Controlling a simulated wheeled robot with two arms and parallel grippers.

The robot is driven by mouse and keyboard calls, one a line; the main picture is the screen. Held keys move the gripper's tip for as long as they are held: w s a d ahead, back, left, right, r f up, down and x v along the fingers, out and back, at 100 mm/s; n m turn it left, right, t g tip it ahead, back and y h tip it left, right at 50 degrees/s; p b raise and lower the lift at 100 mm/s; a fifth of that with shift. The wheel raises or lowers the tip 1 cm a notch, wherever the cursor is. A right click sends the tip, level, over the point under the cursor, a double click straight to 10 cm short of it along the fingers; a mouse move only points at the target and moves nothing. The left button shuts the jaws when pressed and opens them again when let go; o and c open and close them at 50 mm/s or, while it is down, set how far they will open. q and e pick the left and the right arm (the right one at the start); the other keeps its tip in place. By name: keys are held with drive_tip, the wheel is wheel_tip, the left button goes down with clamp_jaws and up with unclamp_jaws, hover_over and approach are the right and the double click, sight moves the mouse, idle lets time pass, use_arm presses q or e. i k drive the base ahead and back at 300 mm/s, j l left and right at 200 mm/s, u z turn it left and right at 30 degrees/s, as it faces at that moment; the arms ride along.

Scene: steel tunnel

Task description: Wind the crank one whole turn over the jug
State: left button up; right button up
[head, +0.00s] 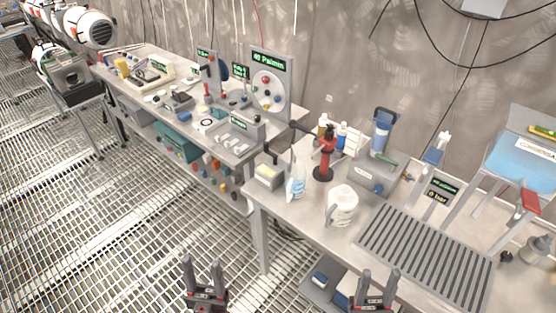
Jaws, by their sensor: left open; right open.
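A white jug (343,206) with dark markings stands upright on the near bench, its handle to the left. A black and red upright device (325,154) stands just behind it, apart from my grippers. I cannot tell for sure which part is the crank; a red handle-like piece (527,203) also shows on the stand at the right. My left gripper (202,263) is open and empty, in front of the bench over the grated floor. My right gripper (379,274) is open and empty at the bench's front edge, below the jug in the picture.
A slatted grey rack (425,255) covers the bench right of the jug. A clear bottle with blue (296,181) and a small box (268,176) stand left of it. A grey unit (371,184) stands behind. A blue-topped stand (520,160) is at the right.

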sight(265, 144)
drive_tip(key=j+z, duration=0.1)
drive_tip(key=z, duration=0.55)
drive_tip(key=j+z, duration=0.5)
drive_tip(key=j, duration=0.2)
drive_tip(key=j+z, duration=0.5)
drive_tip(key=j, duration=0.2)
